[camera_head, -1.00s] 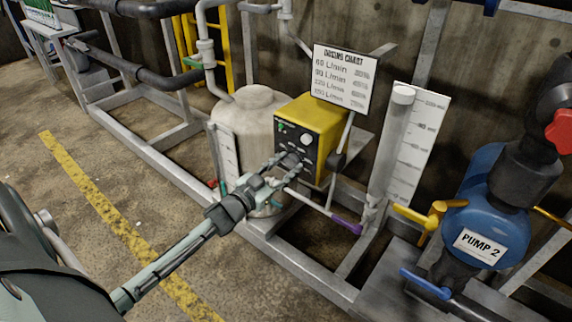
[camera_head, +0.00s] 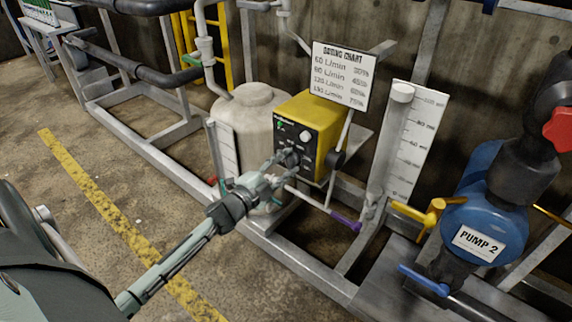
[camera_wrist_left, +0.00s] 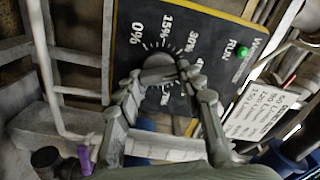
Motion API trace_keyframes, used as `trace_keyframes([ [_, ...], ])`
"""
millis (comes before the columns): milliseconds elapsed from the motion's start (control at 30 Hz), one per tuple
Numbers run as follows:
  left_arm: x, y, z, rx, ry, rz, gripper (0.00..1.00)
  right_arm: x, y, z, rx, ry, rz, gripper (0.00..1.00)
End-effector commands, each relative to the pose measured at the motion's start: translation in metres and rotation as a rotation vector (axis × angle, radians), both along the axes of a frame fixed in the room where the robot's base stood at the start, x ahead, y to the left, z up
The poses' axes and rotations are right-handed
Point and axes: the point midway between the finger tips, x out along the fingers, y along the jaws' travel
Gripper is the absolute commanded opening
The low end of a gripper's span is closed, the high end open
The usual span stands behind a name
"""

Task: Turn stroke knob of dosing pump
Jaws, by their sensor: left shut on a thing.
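In the left wrist view, the stroke knob (camera_wrist_left: 158,64) is a grey round knob in a ring of white percent marks. The fingers of my left gripper (camera_wrist_left: 158,76) are shut on it, one on each side. The gripper hides the lower dial marks and, in the head view, the stroke knob. Another pale knob shows higher on the panel. My right gripper is not in view.
The dosing chart (camera_head: 342,75) stands behind the pump. The cream tank (camera_head: 248,118) is to its left. A graduated cylinder (camera_head: 390,145) and blue PUMP 2 (camera_head: 487,205) are to the right. A metal frame runs along the floor, with free floor at the left.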

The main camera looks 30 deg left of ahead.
Motion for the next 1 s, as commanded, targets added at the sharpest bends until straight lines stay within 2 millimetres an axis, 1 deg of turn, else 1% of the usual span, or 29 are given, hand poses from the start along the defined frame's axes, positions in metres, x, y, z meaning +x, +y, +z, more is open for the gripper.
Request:
trace_keyframes([
  [200,0.000,0.000,-0.001,0.125,-0.010,0.000,0.09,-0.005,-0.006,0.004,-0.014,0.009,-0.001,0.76],
  [400,0.000,0.000,-0.001,0.188,-0.014,-0.001,0.09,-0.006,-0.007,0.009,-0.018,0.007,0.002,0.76],
  [967,0.000,-0.001,-0.001,0.213,-0.016,0.000,0.09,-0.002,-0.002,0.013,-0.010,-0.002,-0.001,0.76],
  [1000,0.000,-0.001,-0.001,0.213,-0.016,0.000,0.42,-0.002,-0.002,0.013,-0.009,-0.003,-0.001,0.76],
])
